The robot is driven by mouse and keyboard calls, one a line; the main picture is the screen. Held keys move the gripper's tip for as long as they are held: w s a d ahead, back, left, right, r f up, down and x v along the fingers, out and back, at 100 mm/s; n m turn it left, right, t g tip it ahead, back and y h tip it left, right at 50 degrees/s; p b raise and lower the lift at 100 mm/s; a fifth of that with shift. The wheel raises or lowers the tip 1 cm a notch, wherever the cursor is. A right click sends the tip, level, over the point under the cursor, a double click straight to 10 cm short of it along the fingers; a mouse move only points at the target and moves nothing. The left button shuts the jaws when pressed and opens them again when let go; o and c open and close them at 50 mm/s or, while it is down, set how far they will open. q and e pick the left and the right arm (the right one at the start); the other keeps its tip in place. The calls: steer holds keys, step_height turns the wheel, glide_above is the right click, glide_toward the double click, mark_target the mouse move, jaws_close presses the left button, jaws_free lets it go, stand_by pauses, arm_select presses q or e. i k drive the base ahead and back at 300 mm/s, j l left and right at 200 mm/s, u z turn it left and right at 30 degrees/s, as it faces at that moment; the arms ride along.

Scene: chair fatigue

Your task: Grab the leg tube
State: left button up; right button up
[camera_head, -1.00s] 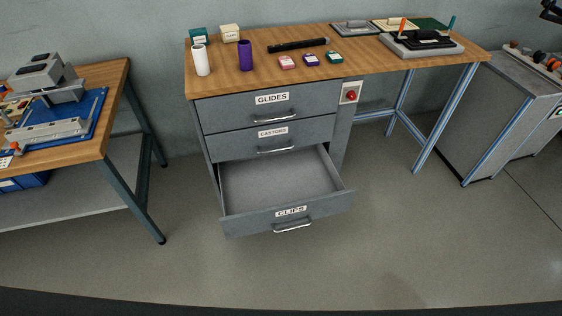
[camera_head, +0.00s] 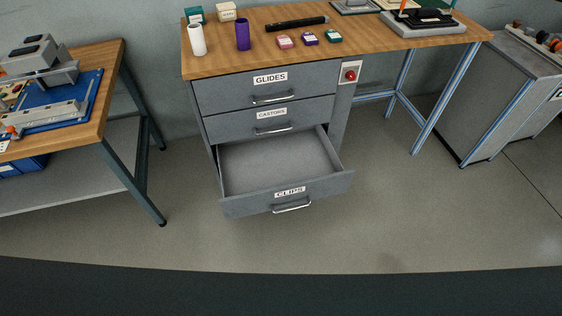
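A black tube (camera_head: 297,23) lies on its side on the wooden bench top (camera_head: 370,42), near the middle of the back. A white cylinder (camera_head: 197,39) and a purple cylinder (camera_head: 243,34) stand upright to its left. The black tube is the long, thin one and looks most like a leg tube; the pictures carry no label for it. Neither of my grippers shows in the head view.
The bottom CLIPS drawer (camera_head: 236,204) stands open and empty, jutting out below the bench. Small pink, purple and green boxes (camera_head: 285,42) lie in front of the tube. A fixture (camera_head: 424,20) stands at right. A side table (camera_head: 112,70) is at left. Floor in front is clear.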

mark_target(324, 19)
steer(key=i+l+u, duration=0.15)
steer(key=u, duration=0.25)
steer(key=i+l+u, duration=0.1)
steer(key=l+u, duration=0.25)
steer(key=i+l+u, duration=0.15)
steer(key=l, duration=0.35)
steer(key=l+u, duration=0.1)
steer(key=l, duration=0.35)
steer(key=i+l, duration=0.1)
steer(key=l, duration=0.65)
steer(key=i+l+u, duration=0.1)
steer(key=l, duration=0.6)
steer(key=i+l, duration=0.15)
steer(key=l, duration=0.6)
steer(key=i+l+u, duration=0.1)
steer(key=l, duration=0.65)
